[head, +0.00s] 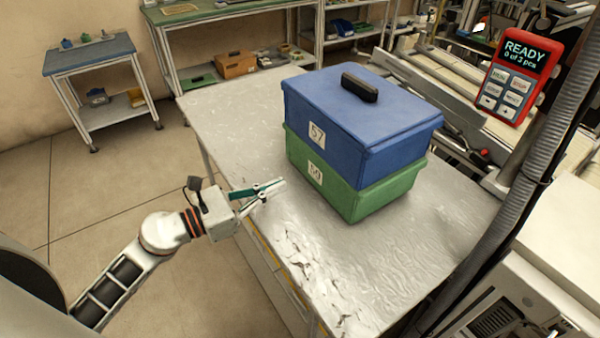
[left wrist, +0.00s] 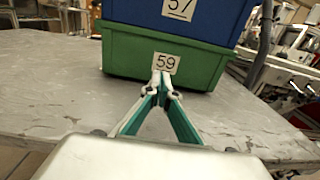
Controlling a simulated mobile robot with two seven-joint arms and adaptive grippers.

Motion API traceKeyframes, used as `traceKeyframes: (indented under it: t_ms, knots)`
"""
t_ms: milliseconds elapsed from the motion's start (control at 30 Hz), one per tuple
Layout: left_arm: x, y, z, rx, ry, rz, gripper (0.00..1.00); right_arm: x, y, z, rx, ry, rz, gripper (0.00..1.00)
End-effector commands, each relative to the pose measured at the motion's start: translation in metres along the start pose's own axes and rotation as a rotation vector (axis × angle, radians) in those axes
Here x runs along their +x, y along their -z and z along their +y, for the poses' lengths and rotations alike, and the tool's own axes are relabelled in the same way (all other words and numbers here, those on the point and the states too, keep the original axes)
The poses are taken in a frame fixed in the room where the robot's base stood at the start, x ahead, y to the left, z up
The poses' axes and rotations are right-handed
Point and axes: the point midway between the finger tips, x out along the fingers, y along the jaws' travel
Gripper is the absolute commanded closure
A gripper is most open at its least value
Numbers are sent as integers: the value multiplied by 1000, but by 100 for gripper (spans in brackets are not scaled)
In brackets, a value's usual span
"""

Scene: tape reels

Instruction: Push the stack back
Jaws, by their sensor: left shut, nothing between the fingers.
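The stack is a blue lidded box (head: 360,115) with a black handle, set on a green box (head: 350,188) on the metal table (head: 430,248). The blue box bears a label reading 57. The green box also shows in the left wrist view (left wrist: 200,62), with a label reading 59 on its near face. My left gripper (head: 281,184) is shut and empty, in front of the green box's left side and apart from it in the head view. In the left wrist view its fingertips (left wrist: 162,76) overlap the green box's label; whether they touch cannot be told. My right gripper is not in view.
A red handheld panel (head: 520,77) reading READY hangs at the right, near a grey hose (head: 500,200). The table is bare around the stack. Shelves (head: 250,65) and a small side table (head: 92,58) stand at the back left.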

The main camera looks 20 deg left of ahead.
Motion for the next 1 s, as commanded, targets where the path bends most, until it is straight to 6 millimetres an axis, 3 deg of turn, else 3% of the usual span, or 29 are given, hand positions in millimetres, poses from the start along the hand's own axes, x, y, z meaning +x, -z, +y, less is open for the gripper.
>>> traceKeyframes:
  t_ms: [200, 400, 900, 1000]
  knots:
    - [42, -4, 0, -1, 0, -5, 100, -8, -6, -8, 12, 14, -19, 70]
    - [64, -1, 0, -3, 0, -2, 100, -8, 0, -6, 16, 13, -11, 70]
    - [72, 0, 0, -3, 0, 0, 100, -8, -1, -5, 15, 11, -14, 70]
    - [82, -2, 0, -3, 1, -3, 100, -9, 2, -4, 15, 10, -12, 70]
